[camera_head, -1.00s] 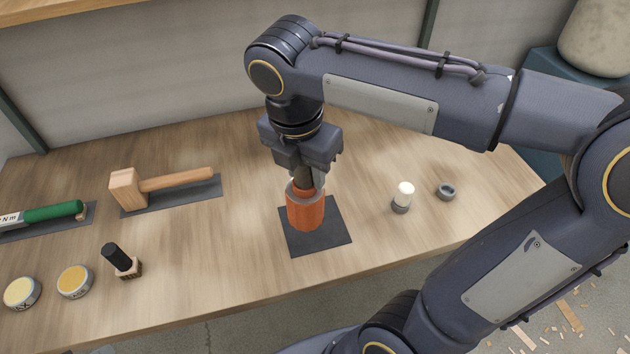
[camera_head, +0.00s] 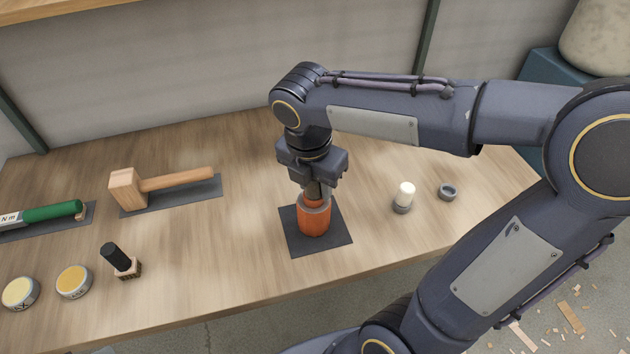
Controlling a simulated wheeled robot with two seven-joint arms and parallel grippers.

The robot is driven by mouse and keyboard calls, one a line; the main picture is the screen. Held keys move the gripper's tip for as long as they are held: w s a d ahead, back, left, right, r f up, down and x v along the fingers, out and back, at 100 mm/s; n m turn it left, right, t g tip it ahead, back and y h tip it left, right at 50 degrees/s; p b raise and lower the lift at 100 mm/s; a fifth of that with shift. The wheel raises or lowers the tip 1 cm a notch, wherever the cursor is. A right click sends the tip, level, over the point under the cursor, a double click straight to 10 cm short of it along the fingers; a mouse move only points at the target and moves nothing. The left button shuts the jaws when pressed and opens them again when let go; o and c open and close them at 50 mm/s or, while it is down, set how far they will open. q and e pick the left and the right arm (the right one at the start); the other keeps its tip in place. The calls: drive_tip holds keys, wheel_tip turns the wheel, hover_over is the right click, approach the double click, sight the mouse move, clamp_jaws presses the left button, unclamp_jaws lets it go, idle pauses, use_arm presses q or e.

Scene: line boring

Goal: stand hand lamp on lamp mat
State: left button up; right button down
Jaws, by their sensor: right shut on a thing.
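The hand lamp (camera_head: 314,218) has an orange body with a grey collar and a dark upper part. It is upright over the middle of the dark square lamp mat (camera_head: 331,241), and its base looks to be on or very close to the mat. My right gripper (camera_head: 316,182) points down from above and is shut on the lamp's dark upper part. Its fingers partly hide the lamp's top. My left gripper is not in view.
A white-topped small item (camera_head: 404,197) and a grey ring (camera_head: 447,191) stand right of the mat. A wooden mallet (camera_head: 160,184), a green-handled tool (camera_head: 50,212), a black-topped stamp (camera_head: 121,261) and two round tins (camera_head: 74,282) are at left.

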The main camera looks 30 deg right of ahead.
drive_tip(key=shift+f, duration=0.1)
drive_tip(key=c, duration=1)
unclamp_jaws()
drive_tip(key=shift+o, duration=0.2)
